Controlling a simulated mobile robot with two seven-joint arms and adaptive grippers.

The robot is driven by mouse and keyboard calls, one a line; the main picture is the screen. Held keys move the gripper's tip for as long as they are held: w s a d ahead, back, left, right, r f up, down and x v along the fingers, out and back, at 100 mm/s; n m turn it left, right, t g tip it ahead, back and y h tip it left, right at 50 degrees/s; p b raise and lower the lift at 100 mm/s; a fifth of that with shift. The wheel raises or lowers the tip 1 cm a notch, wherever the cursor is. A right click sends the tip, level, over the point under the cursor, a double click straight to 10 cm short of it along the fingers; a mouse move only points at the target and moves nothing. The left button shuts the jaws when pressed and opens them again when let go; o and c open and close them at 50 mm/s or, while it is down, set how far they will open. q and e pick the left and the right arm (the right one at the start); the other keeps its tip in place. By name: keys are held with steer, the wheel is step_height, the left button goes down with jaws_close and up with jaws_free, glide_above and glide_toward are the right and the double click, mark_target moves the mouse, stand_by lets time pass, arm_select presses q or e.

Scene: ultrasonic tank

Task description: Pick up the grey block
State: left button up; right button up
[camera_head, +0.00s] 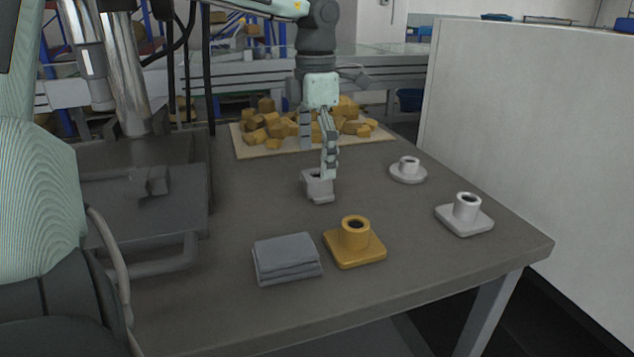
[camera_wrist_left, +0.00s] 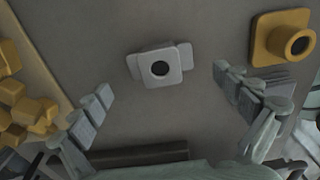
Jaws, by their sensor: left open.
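The grey block (camera_head: 318,188) stands on the table near its middle. It is light grey, with a dark round hole in its top. In the left wrist view the grey block (camera_wrist_left: 158,67) lies in the upper middle, with the hole facing the camera. My left gripper (camera_head: 318,160) is open and points down just above and behind the block, its fingers partly in front of it in the head view. In the left wrist view the left gripper (camera_wrist_left: 163,82) has its fingers spread wide to either side, with nothing between the pads. My right gripper is not in view.
A yellow flanged part (camera_head: 355,242) and folded grey cloths (camera_head: 287,258) lie nearer. Two pale flanged parts (camera_head: 465,213) (camera_head: 408,170) stand right. Yellow chunks (camera_head: 262,125) lie on a board (camera_head: 243,150) behind. A dark grey box (camera_head: 150,205) is left. A pale wall (camera_head: 530,120) borders the table.

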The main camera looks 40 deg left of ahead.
mark_target(317, 177)
arm_select(q)
step_height(317, 177, down, 4)
steer(key=shift+r, duration=0.15)
